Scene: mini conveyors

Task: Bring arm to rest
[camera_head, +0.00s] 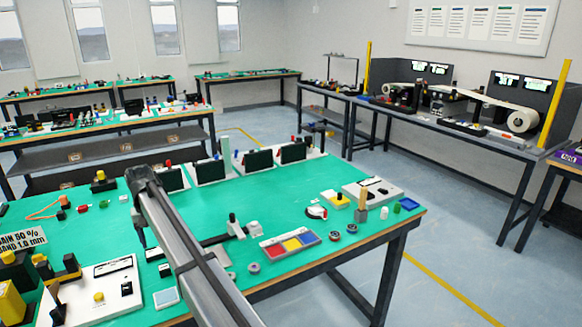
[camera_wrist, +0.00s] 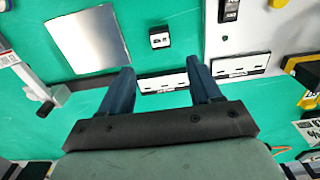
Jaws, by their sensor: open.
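My gripper (camera_wrist: 160,82) shows in the wrist view with its two dark blue fingers spread apart and nothing between them. It is above the green tabletop (camera_wrist: 130,114), pointing toward a white strip with dark slots. In the head view my grey arm reaches from the bottom edge up over the green table (camera_head: 290,188). Its far end is beside the row of black screens; the fingers are too small to make out there.
A silver plate (camera_wrist: 87,40) and a small black-and-white block (camera_wrist: 159,38) lie ahead of the fingers. A tray with red, yellow and blue sections (camera_head: 290,244) sits on the table. Black screens (camera_head: 207,170) stand along the far edge. The front right tabletop has small loose parts.

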